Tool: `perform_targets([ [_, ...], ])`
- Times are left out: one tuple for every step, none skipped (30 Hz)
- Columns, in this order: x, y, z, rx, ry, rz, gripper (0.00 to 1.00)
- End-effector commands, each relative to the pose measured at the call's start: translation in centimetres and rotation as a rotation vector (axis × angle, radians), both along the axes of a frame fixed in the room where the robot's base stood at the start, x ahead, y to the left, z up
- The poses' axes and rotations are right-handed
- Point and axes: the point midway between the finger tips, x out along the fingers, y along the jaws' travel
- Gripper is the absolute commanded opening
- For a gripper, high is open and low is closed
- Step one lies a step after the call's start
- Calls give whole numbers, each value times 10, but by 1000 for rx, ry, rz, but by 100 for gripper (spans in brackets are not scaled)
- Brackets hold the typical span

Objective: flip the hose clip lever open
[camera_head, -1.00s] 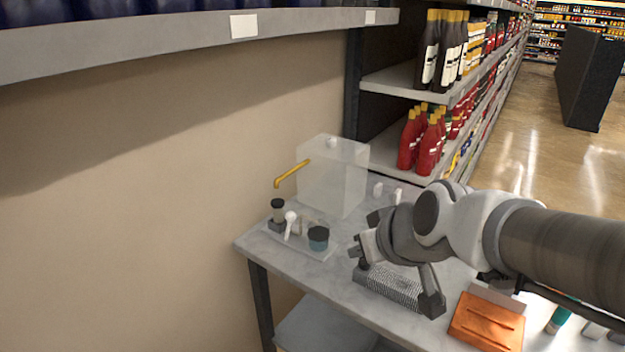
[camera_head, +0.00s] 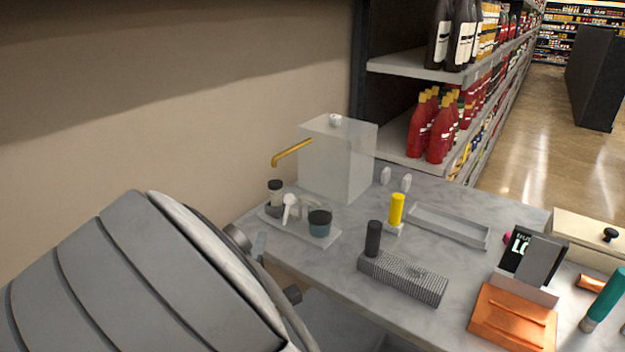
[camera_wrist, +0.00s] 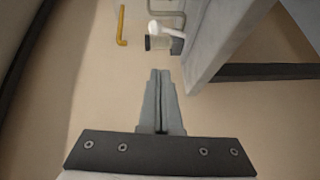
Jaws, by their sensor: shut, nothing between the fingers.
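A small white lever-like piece with a rounded end (camera_head: 290,204) stands on a pale tray (camera_head: 328,239) at the table's left end, between a dark-capped jar (camera_head: 275,194) and a blue-grey pot with a dark rim (camera_head: 319,223). I take it for the clip lever; the clip itself is too small to make out. The lever also shows in the wrist view (camera_wrist: 160,30), beyond my fingertips. My gripper (camera_wrist: 160,72) is shut and empty, apart from the lever. In the head view my arm hides most of the gripper, which is near the table's left edge.
A ridged grey block (camera_head: 405,279), a yellow cylinder (camera_head: 396,209), an empty grey tray (camera_head: 449,226) and an orange piece (camera_head: 512,320) are to the right. The wall is close on the left.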

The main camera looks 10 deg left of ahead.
Motion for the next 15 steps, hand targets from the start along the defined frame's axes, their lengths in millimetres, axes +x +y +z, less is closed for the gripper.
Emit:
perform_targets([
  [-3,4,-2,-31,-29,5,0],
  [-4,5,-1,-45,-43,4,0],
  [-5,6,-1,-57,-56,4,0],
  [-5,7,0,-61,-63,3,0],
  [-4,7,0,-64,-67,2,0],
  [-1,8,1,-66,-69,2,0],
  [1,8,0,-67,-70,2,0],
  [5,8,0,-66,-69,2,0],
  [10,7,-1,-66,-68,1,0],
  [15,8,-1,-65,-69,-1,0],
  [21,8,-1,-65,-69,-1,0],
  [29,8,-2,-65,-68,0,0],
  [35,8,-2,-64,-69,-2,0],
  [41,9,-3,-64,-68,-2,0],
  [51,9,-3,-65,-69,-1,0],
])
